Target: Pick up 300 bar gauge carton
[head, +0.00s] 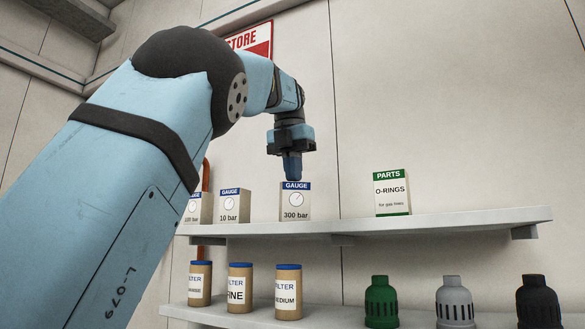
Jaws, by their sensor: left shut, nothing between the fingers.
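The 300 bar gauge carton (295,204), white with a blue GAUGE band and a dial picture, stands upright on the upper shelf (430,222). My left gripper (292,177) points down directly over this carton. Its fingers are shut with nothing between them, and the tips are at the carton's top edge. I cannot tell whether they touch it. My right gripper is not in view.
A 10 bar gauge carton (229,207) and another gauge carton (193,208) stand to the left. An O-rings carton (391,193) stands to the right, with free shelf between. Filter cans (239,289) and slotted caps (454,304) stand on the lower shelf.

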